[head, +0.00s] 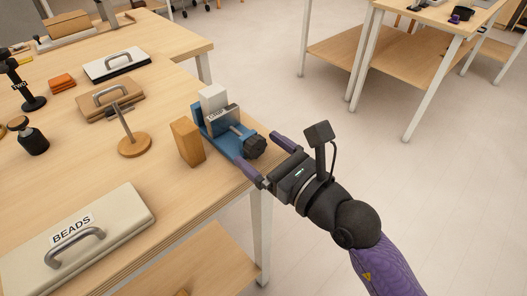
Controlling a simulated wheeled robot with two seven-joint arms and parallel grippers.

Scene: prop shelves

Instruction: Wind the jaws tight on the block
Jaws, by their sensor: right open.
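A blue bench vise (218,140) stands at the table's right edge, with a grey labelled front jaw (223,118) and a dark winding knob (254,147) facing my right arm. A white block (212,98) stands upright at the jaws; I cannot tell whether they touch it. A tan wooden block (187,143) stands upright beside the vise. My right gripper (257,148) is open, with its purple fingers on either side of the knob; contact is not clear. My left gripper is not in view.
A wooden stand with a T-shaped post (133,145) is left of the tan block. A white BEADS case (88,241) lies at the front. Open floor lies to the right.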

